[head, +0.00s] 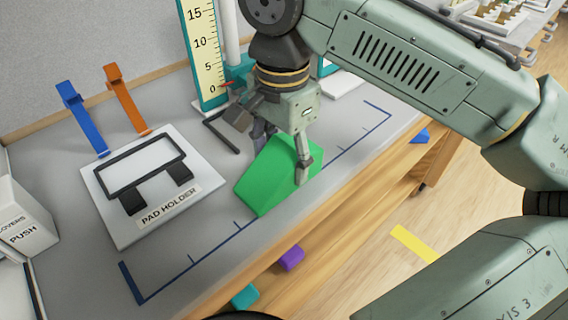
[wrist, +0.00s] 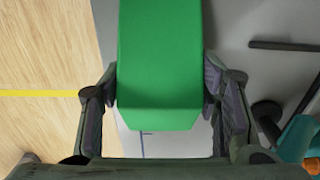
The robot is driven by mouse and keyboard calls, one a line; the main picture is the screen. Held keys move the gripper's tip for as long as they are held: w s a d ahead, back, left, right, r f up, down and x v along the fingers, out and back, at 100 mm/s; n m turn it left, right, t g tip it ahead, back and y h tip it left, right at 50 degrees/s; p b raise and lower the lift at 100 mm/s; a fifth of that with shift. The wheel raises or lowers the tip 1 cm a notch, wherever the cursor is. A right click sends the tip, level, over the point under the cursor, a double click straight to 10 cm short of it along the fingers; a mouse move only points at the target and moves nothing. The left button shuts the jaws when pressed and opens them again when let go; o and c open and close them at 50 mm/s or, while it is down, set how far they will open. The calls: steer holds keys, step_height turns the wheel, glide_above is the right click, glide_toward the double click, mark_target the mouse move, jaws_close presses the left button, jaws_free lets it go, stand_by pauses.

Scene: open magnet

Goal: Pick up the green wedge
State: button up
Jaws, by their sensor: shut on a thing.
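The green wedge (head: 270,175) is a bright green block near the front edge of the grey table in the head view. It fills the upper middle of the wrist view (wrist: 160,65). My gripper (head: 282,158) is over the wedge with one finger on each side of it. In the wrist view my gripper (wrist: 162,95) has its fingers against the wedge's two sides, shut on it. I cannot tell whether the wedge's underside touches the table.
A white pad holder (head: 205,205) lies left on the table (head: 200,270). A yellow scale (head: 204,50) stands at the back. The table's wooden front edge (head: 345,190) runs close by the wedge.

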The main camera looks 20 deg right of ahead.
steer(key=c, duration=0.5)
